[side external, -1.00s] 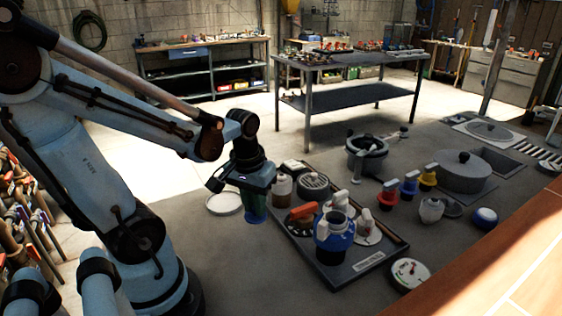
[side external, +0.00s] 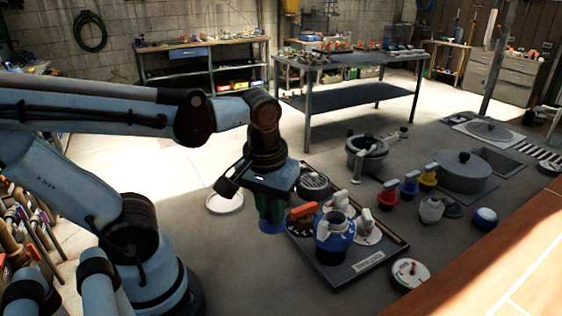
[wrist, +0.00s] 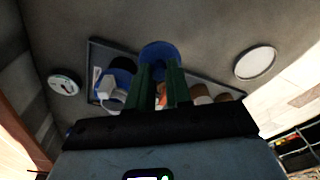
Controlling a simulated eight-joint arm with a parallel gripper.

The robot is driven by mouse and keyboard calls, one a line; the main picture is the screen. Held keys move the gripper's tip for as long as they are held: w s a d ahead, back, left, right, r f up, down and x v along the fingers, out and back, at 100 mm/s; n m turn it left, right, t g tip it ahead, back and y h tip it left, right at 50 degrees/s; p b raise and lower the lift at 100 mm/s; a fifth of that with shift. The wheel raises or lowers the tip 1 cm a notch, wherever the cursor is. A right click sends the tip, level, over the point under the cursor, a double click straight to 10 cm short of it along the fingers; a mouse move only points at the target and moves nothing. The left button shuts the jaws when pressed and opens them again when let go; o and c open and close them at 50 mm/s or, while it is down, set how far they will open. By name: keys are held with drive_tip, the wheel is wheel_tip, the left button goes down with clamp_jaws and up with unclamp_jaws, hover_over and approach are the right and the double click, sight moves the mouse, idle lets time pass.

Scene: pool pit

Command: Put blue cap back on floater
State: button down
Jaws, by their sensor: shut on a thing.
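My gripper (side external: 270,208) is shut on the blue cap (side external: 271,227), which hangs below its green fingers. In the wrist view the round blue cap (wrist: 158,49) sits at the tips of the two fingers (wrist: 158,78). The floater appears to be the blue body with a white top (side external: 334,238), standing upright on the dark tray (side external: 345,279). The cap is to the left of the floater, apart from it. In the wrist view the floater (wrist: 111,92) shows left of the fingers, partly hidden by my gripper.
The tray also holds an orange-handled part (side external: 302,212) and a white disc with a red piece (side external: 367,232). A white round lid (side external: 225,202) lies on the floor to the left. A round white disc (side external: 410,272) lies right of the tray. Floor in front of the tray is clear.

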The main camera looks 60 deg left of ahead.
drive_tip(key=w+d+r, duration=0.1)
drive_tip(key=w+d, duration=0.3)
drive_tip(key=w, duration=0.8)
drive_tip(key=shift+r, duration=0.25)
idle(0.4)
drive_tip(key=shift+f, duration=0.35)
idle(1.2)
drive_tip(key=shift+f, duration=0.35)
drive_tip(key=shift+f, duration=0.3)
idle(0.8)
drive_tip(key=c, duration=1)
unclamp_jaws()
